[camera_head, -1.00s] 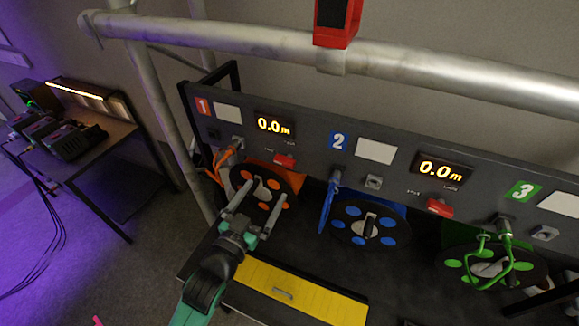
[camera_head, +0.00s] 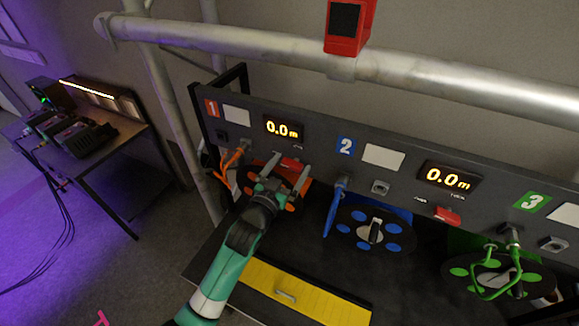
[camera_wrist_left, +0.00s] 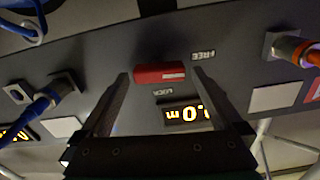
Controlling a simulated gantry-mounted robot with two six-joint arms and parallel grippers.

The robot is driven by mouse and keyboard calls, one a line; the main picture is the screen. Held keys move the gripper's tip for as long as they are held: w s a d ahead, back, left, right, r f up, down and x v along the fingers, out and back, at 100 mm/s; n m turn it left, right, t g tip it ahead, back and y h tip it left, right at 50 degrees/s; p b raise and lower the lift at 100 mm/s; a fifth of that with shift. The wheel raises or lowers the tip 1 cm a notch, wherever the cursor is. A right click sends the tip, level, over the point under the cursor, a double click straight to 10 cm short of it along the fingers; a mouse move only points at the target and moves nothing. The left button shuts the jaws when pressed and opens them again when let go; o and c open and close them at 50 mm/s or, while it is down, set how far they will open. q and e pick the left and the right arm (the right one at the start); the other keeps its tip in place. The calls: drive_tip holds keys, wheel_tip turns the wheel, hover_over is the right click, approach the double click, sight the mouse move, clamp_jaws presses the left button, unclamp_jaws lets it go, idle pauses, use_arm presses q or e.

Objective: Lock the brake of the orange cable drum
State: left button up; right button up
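The orange cable drum (camera_head: 291,206) sits under the number 1 panel section, partly hidden by my left gripper. Its red brake lever (camera_head: 291,163) is on the panel below the 0.0 m display. My left gripper (camera_head: 290,168) is open at the panel, with one finger on each side of the lever. In the left wrist view, upside down, the red lever (camera_wrist_left: 160,74) lies crosswise between the fingertips. The FREE label (camera_wrist_left: 203,56) is beside one end and the LOCK label (camera_wrist_left: 163,92) along its side. Whether the fingers touch it cannot be told. My right gripper is out of view.
A blue drum (camera_head: 370,231) and a green drum (camera_head: 486,273) stand to the right; section 2 has its own red lever (camera_head: 447,215). Orange cable (camera_head: 231,158) hangs left of my gripper. A metal truss tube (camera_head: 260,42) crosses above the panel. A yellow tray (camera_head: 325,294) lies in front.

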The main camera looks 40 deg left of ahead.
use_arm(q)
drive_tip(key=c, duration=1.3)
drive_tip(key=shift+o, duration=0.2)
drive_tip(key=shift+r+m, duration=0.1)
drive_tip(key=shift+m, duration=0.3)
drive_tip(key=m+p, duration=0.1)
drive_tip(key=m, duration=0.2)
drive_tip(key=shift+d+r+m+p, duration=0.1)
drive_tip(key=shift+d+m+p, duration=0.1)
drive_tip(key=shift+m+p, duration=0.15)
drive_tip(key=m+p, duration=0.1)
drive_tip(key=m, duration=0.3)
drive_tip(key=shift+w+d+m+p, duration=0.15)
drive_tip(key=shift+m+p, duration=0.1)
drive_tip(key=shift+p, duration=0.1)
drive_tip(key=m+p, duration=0.1)
drive_tip(key=m, duration=0.3)
drive_tip(key=shift+d+p, duration=0.15)
drive_tip(key=shift+p, duration=0.2)
drive_tip(key=shift+f+m+p, duration=0.2)
drive_tip(key=shift+m+p, duration=0.05)
drive_tip(key=shift+m, duration=0.75)
drive_tip(key=shift+f+m+p, duration=0.15)
drive_tip(key=shift+m+p, duration=0.05)
drive_tip(key=shift+m, duration=0.8)
